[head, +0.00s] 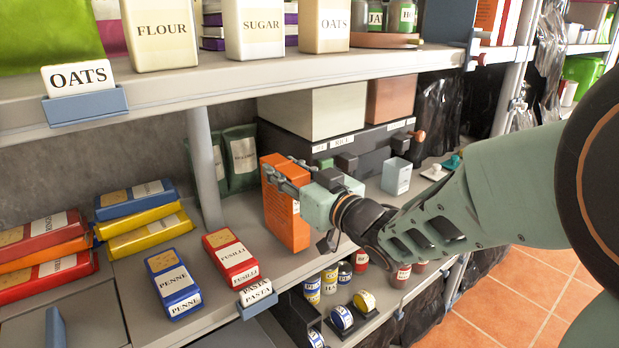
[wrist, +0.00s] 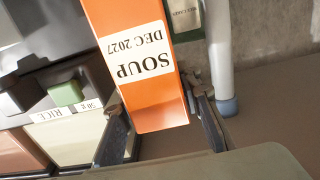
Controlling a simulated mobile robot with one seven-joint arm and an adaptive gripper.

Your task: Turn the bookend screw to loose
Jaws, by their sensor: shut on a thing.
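My gripper (head: 284,178) is shut on an orange soup box (head: 285,215) at the middle of the lower shelf. In the wrist view the soup box (wrist: 150,70) stands between the two fingers (wrist: 162,112), with its label "SOUP DEC 2027" upside down. In the head view the box is upright; I cannot tell whether its base touches the shelf. A small copper-coloured knob (head: 417,136) shows at the right of the dark storage unit, and a blue-grey plate (head: 54,328) stands at the lower left.
Blue penne (head: 173,284) and red fusilli (head: 230,258) boxes lie left of my gripper. Dark green pouches (head: 240,157) stand behind. The dark storage unit (head: 365,150) is close behind my wrist. The upper shelf (head: 200,82) hangs above. Cans (head: 330,280) sit below.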

